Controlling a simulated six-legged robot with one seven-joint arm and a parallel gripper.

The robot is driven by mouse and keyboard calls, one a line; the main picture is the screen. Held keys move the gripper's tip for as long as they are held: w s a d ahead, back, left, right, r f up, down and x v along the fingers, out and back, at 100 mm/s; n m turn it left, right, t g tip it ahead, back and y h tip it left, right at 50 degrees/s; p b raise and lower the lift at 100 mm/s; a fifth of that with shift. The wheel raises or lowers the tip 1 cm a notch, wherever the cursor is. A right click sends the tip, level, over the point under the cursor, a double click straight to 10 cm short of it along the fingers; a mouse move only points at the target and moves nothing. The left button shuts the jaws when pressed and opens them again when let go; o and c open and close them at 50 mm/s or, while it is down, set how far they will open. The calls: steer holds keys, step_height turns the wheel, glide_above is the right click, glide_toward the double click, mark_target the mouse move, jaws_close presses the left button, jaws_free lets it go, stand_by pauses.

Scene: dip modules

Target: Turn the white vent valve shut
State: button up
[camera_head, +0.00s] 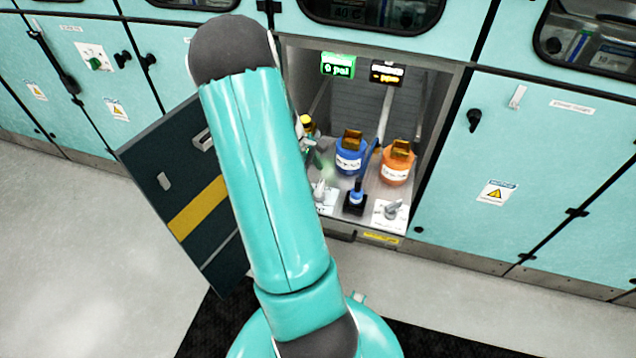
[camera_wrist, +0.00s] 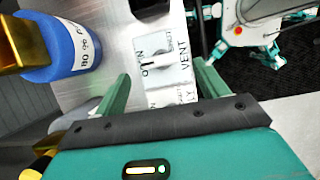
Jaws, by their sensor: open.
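In the head view, a white plate (camera_head: 327,197) with a pale handle stands at the left of the bay floor. The wrist view shows a white plate (camera_wrist: 176,72) with "VENT" and "ON" lettering. Its small white valve handle (camera_wrist: 153,68) lies between my finger lines. My gripper (camera_wrist: 161,68) is open, with one green finger on each side of the plate. I cannot tell whether the fingers touch the handle. In the head view, my arm hides most of the gripper.
A blue bottle (camera_head: 350,158) and an orange bottle (camera_head: 397,165) stand behind the valves. A blue-handled valve (camera_head: 356,194) on a black base is close on the right, then another white-plated valve (camera_head: 391,212). An open dark door (camera_head: 180,185) bounds the left.

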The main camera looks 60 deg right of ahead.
mark_target(319, 185)
steer(key=x, duration=0.4)
steer(key=shift+f, duration=0.15)
steer(key=c, duration=1)
